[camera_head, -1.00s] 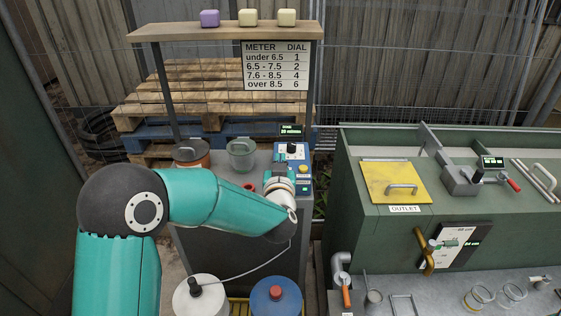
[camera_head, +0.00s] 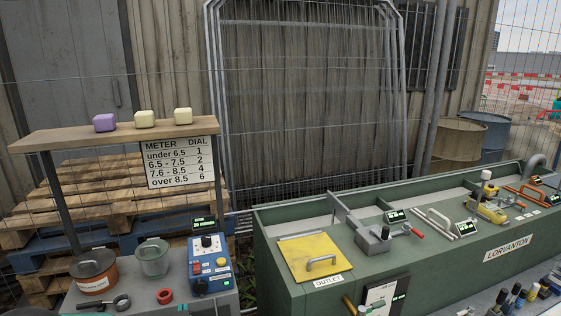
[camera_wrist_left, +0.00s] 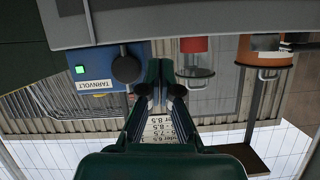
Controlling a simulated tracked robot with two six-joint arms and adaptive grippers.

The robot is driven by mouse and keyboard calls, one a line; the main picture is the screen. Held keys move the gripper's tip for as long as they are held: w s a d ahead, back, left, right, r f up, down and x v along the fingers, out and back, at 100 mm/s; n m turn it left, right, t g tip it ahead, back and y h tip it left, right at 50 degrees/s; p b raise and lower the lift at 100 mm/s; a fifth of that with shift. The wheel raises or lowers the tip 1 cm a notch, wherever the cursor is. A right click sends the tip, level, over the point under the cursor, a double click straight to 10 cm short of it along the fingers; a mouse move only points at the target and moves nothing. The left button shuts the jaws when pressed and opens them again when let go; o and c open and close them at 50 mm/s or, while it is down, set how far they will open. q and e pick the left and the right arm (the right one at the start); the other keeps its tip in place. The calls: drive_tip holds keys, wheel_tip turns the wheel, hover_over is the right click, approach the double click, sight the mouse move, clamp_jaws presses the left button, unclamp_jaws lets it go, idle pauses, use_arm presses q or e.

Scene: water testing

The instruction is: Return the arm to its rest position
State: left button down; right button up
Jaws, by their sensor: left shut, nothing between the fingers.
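My left gripper (camera_wrist_left: 159,88) shows in the left wrist view, its dark fingers close together and empty. It points toward the meter and dial sign, part of which shows between and below the fingers in that upside-down view. The sign (camera_head: 178,163) also hangs under the wooden shelf in the head view. I cannot make out my left arm or gripper in the head view. My right gripper is in neither current view.
A long green tank (camera_head: 440,262) with a yellow hatch (camera_head: 312,256) fills the right. Mesh fencing stands behind.

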use_arm(q)
drive_tip(key=s+d+f+m+g+h, duration=0.1)
drive_tip(key=s+f+g+h, duration=0.1)
drive_tip(key=s+f, duration=0.3)
drive_tip(key=s+d+f+g+h, duration=0.1)
drive_tip(key=s+f, duration=0.1)
drive_tip(key=f, duration=0.5)
drive_tip(key=s+d+f+g+h, duration=0.2)
drive_tip(key=s+d+f+g, duration=0.1)
drive_tip(key=s, duration=0.5)
drive_tip(key=s+d+f+g+h, duration=0.2)
drive_tip(key=s+d+f+g, duration=0.1)
drive_tip(key=s, duration=0.5)
drive_tip(key=s+d+f+g+h, duration=0.2)
drive_tip(key=s+d+f, duration=0.3)
drive_tip(key=s, duration=0.3)
drive_tip(key=shift+s+d+g, duration=0.15)
drive_tip(key=shift+s+g, duration=0.25)
drive_tip(key=shift+g, duration=0.2)
